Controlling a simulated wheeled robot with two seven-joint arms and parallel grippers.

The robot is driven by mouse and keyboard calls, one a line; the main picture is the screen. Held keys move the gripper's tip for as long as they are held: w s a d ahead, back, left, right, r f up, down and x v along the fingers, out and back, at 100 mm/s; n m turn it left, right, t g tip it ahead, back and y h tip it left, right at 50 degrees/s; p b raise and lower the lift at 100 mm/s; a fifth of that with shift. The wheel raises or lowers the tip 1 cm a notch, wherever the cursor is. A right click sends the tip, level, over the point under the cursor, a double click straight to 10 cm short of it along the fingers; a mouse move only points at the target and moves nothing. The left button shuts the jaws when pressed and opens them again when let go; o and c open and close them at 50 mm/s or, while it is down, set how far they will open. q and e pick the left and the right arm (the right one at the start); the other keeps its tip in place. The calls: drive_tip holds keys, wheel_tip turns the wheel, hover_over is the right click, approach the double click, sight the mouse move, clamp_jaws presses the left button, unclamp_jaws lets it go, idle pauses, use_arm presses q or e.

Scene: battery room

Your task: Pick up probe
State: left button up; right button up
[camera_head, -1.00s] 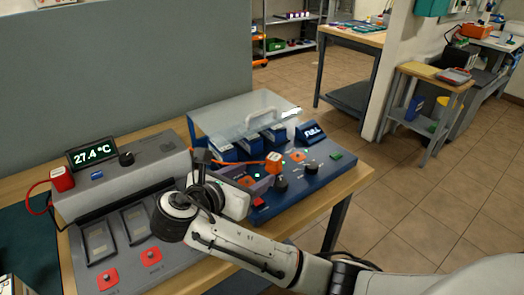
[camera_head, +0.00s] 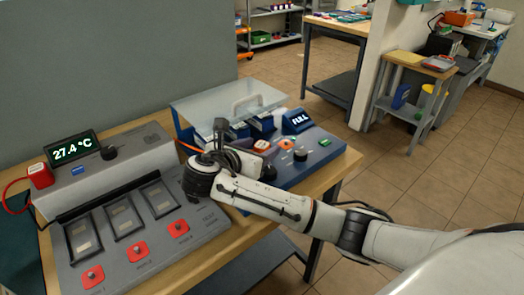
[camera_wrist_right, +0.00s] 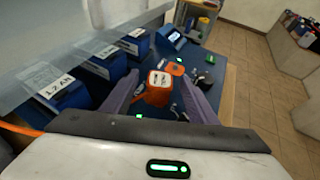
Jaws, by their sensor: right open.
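An orange block-shaped probe (camera_head: 262,146) with a white label on top sits on the blue charger panel. In the right wrist view the orange probe (camera_wrist_right: 158,87) lies between my two spread fingers. My right gripper (camera_wrist_right: 159,78) is open around it, and I cannot tell whether either finger touches it. In the head view my right gripper (camera_head: 246,157) is just left of the probe, mostly hidden by its own wrist. A second, red block (camera_head: 40,174) with a red cable stands on the grey unit at the left. My left gripper is not in view.
Blue batteries (camera_wrist_right: 98,65) stand in a row under a raised clear cover (camera_wrist_right: 90,22) on the left of the fingers. A FULL display (camera_head: 297,120) stands behind the panel. The grey unit (camera_head: 200,222) with a 27.4 °C display fills the table's left part.

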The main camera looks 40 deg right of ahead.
drive_tip(key=c, duration=1.3)
drive_tip(key=shift+o, duration=0.2)
drive_tip(key=shift+r, duration=0.1)
